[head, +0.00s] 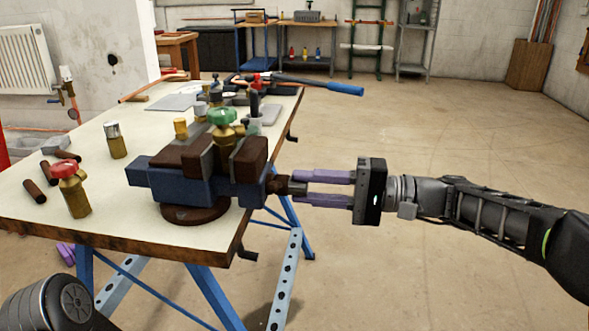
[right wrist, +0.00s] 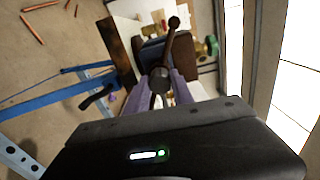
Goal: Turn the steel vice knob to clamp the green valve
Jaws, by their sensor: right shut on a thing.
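The blue and brown vice (head: 180,185) stands on the near right corner of the workbench. The green valve (head: 222,117), with a brass body, stands upright between its jaws; whether both jaws touch it I cannot tell. It also shows in the right wrist view (right wrist: 212,45). The steel vice knob (head: 283,186) sticks out to the right of the vice. My right gripper (head: 298,188) is shut on the knob from the right; its purple fingers lie on either side of it in the right wrist view (right wrist: 162,92). Purple fingers of my left gripper (head: 66,253) show partly below the bench edge, mostly hidden.
A red-handled valve (head: 75,190), a brass fitting (head: 115,140) and dark pipe pieces (head: 40,190) lie or stand on the workbench (head: 110,222) left of the vice. Tools crowd its far end. The floor to the right is clear.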

